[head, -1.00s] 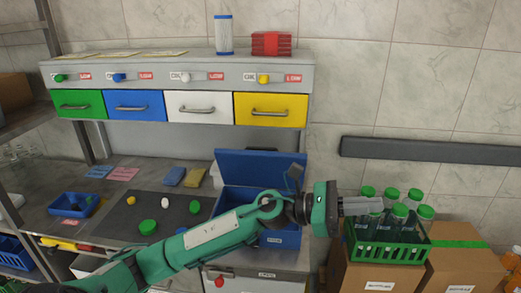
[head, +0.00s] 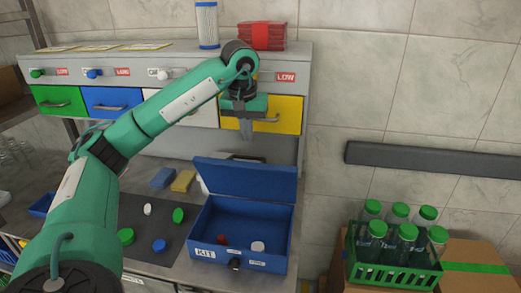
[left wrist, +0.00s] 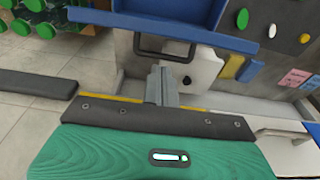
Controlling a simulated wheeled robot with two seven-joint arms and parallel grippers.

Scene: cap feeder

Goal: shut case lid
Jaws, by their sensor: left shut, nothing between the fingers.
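The blue case (head: 272,264) stands on the bench with its front toward me. Its lid (head: 245,179) is open and raised at the back. Inside the case lie a white cap (head: 258,246) and a small red thing (head: 222,240). My left gripper (head: 246,135) points down, shut and empty, behind and above the lid's top edge, in front of the yellow drawer. In the left wrist view the shut fingers (left wrist: 161,86) show apart from the blue lid edge (left wrist: 190,31). My right gripper is not in view.
A dark mat (head: 150,225) with several loose caps lies left of the case. A green crate (head: 395,275) of green-capped bottles stands on boxes at the right. A drawer unit (head: 160,135) runs behind the bench. A dark handle (left wrist: 165,48) and a white object (left wrist: 200,70) sit behind the lid.

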